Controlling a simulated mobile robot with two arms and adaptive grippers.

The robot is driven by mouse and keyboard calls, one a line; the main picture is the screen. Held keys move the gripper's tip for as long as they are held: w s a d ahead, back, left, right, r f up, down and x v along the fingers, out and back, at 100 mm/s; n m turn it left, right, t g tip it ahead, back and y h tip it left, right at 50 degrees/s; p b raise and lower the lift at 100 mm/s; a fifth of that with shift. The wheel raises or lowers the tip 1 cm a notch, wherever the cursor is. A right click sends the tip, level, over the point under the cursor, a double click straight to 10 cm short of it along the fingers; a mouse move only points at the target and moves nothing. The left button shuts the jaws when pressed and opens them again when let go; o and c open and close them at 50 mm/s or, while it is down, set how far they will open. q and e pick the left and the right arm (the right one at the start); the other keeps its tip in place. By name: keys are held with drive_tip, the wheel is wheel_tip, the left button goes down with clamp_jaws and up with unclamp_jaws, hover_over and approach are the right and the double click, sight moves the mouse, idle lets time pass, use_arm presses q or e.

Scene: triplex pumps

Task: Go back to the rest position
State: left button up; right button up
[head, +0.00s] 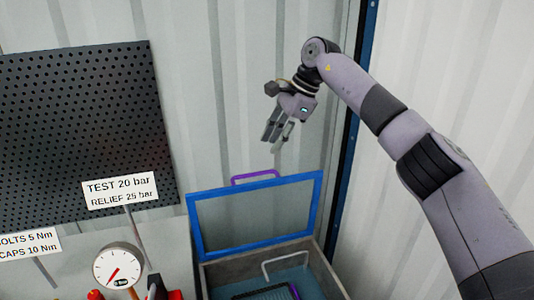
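My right gripper (279,138) hangs at the end of my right arm, which comes in from the right edge. It points down and to the left, in front of the pale corrugated wall. It is above the blue-framed lid of a crate and touches nothing that I can see. No object shows in it. Its fingers are small and seen at an angle, with a gap showing between the tips. My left gripper is not in view.
An open grey crate (328,277) with a raised blue-framed lid (194,222) stands at the bottom centre. A black pegboard (80,120) is at left. A white sign (120,190) reads TEST 20 bar, RELIEF 25 bar. A pressure gauge (117,267) stands below it.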

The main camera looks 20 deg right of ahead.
drive_tip(key=shift+d+r, duration=0.25)
drive_tip(key=shift+r, duration=0.2)
drive_tip(key=shift+s, duration=0.1)
